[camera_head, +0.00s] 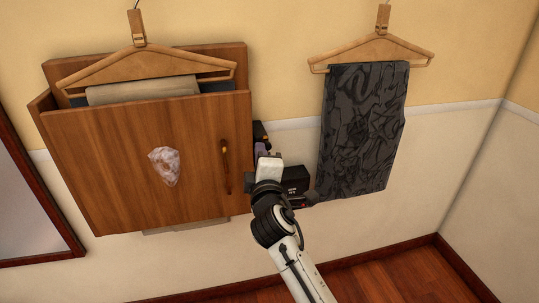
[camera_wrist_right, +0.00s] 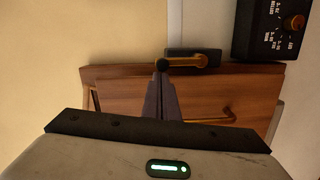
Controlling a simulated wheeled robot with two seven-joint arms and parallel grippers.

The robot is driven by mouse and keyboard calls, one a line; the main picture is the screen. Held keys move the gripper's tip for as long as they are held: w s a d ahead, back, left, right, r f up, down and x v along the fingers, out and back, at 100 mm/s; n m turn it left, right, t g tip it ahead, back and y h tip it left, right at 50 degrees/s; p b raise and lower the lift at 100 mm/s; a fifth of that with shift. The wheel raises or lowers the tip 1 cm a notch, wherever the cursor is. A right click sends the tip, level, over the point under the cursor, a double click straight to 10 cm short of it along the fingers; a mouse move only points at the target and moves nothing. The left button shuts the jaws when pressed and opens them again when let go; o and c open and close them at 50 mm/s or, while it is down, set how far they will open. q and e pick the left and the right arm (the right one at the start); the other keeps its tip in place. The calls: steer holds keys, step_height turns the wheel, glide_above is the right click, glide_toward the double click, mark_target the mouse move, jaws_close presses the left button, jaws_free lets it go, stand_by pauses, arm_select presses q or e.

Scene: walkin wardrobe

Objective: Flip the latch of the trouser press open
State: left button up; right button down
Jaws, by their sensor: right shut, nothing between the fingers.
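The trouser press (camera_head: 110,165) is a wooden case on the wall at the left of the head view, with a slim vertical handle on its front panel. In the right wrist view its wooden edge and front (camera_wrist_right: 120,105) lie beyond my fingers. The latch (camera_wrist_right: 190,61) shows there as a brass lever with a black round end on a dark plate. My right gripper (camera_wrist_right: 162,72) is shut and empty, its fingertips at the lever's black end; I cannot tell whether they touch. In the head view my right gripper (camera_head: 262,150) is beside the press's right edge. My left gripper is out of view.
A black control box (camera_wrist_right: 272,28) with a brass knob is close to the latch. A hanger with dark patterned trousers (camera_head: 360,130) hangs to the right. Another wooden hanger (camera_head: 140,62) hangs over the press. A mirror (camera_head: 30,215) stands at far left.

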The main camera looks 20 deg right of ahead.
steer(key=shift+d, duration=0.1)
stand_by(0.5)
step_height(320, 180, up, 10)
steer(key=p, duration=0.1)
stand_by(0.4)
